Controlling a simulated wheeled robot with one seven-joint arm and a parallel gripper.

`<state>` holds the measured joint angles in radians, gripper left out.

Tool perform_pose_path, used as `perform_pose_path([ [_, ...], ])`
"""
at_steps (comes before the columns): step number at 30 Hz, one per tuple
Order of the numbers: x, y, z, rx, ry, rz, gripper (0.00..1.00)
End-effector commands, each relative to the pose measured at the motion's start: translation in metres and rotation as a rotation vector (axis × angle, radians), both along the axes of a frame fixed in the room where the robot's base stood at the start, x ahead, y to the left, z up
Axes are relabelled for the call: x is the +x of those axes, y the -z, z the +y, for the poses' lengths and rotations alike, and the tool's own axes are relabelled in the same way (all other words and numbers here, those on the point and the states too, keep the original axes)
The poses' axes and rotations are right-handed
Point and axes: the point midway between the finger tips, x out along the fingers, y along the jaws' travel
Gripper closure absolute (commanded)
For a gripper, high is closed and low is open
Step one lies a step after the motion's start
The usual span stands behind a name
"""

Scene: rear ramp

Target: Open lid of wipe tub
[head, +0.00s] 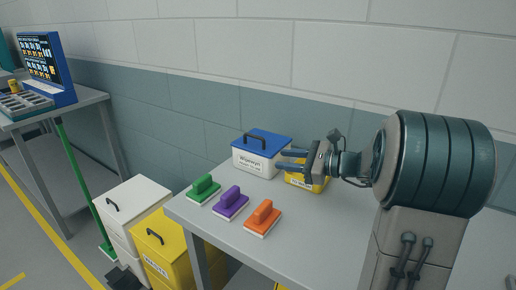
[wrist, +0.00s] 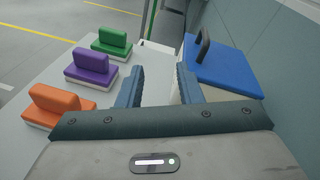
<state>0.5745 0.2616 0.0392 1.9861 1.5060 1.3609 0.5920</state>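The wipe tub (head: 254,164) is a white box with a lettered label, standing on the grey table against the wall. Its blue lid (head: 264,143) lies shut on top, with a dark arched handle (head: 256,139). In the wrist view the lid (wrist: 222,68) is on the right, its handle (wrist: 203,46) standing up near the left edge. My gripper (head: 281,159) is at the tub's right side in the head view, its two blue fingers pointing left. In the wrist view the fingers (wrist: 160,70) are apart with nothing between them. Whether a finger touches the tub I cannot tell.
Green (head: 204,188), purple (head: 230,201) and orange (head: 264,217) brushes or pads lie on the table front. A yellow container (head: 303,183) is partly hidden below my gripper. White (head: 133,206) and yellow (head: 168,243) bins stand left of the table. The wall is close behind.

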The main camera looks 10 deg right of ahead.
Motion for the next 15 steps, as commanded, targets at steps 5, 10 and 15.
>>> perform_pose_path([
  [5,0.024,0.001,-0.043,0.173,0.116,-0.015,0.67],
  [10,0.035,-0.002,-0.046,0.213,0.138,-0.022,0.67],
  [15,0.054,-0.002,-0.025,0.212,0.135,-0.021,0.67],
])
